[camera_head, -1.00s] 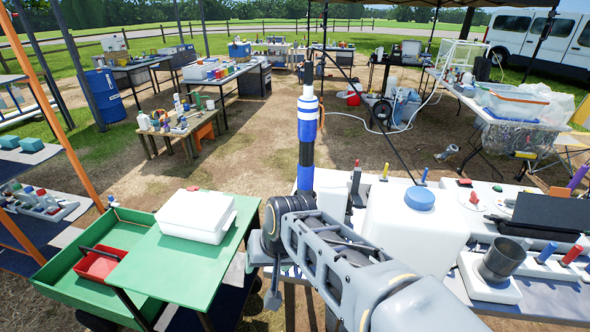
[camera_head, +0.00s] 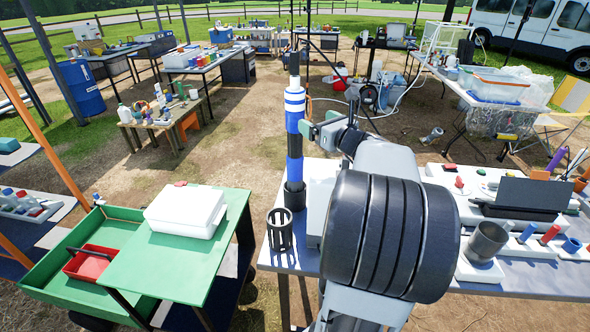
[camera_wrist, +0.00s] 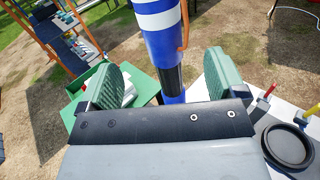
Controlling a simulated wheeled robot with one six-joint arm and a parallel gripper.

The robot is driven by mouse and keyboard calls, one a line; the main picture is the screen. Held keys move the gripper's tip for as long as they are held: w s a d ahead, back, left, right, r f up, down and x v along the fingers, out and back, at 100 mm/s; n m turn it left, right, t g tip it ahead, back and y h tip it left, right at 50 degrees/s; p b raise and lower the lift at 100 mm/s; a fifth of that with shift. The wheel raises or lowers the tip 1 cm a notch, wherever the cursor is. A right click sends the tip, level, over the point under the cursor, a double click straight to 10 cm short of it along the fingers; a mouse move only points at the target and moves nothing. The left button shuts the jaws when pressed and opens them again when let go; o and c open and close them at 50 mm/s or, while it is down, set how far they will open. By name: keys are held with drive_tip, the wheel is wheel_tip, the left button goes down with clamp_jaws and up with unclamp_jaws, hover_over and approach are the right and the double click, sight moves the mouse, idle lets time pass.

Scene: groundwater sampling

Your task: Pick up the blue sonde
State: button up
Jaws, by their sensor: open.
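The blue sonde (camera_head: 294,147) is a tall upright cylinder with white bands and black sections. Its foot stands in a dark holder (camera_head: 295,195) at the white table's left end. My gripper (camera_head: 322,127) is just right of the sonde's upper half, with green finger pads open. In the wrist view the sonde (camera_wrist: 166,45) rises upright between the two open pads of my gripper (camera_wrist: 163,82), nearer the left-right middle, slightly beyond them. No contact shows, and I cannot tell the exact depth gap. My arm hides part of the table behind.
A slotted black cup (camera_head: 280,229) stands just in front of the sonde. A green cart (camera_head: 180,262) with a white box (camera_head: 186,211) is left. A grey cup (camera_head: 487,242) and several coloured caps are on the right of the table. Open ground lies behind the sonde.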

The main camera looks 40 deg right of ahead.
sight(301, 112)
drive_tip(key=w+p, duration=0.1)
drive_tip(key=w, duration=0.5)
drive_tip(key=shift+w+a+r, duration=0.1)
drive_tip(key=shift+w, duration=0.15)
drive_tip(key=shift+w+p, duration=0.95)
drive_tip(key=shift+w, duration=1.2)
drive_tip(key=shift+c, duration=0.3)
clamp_jaws()
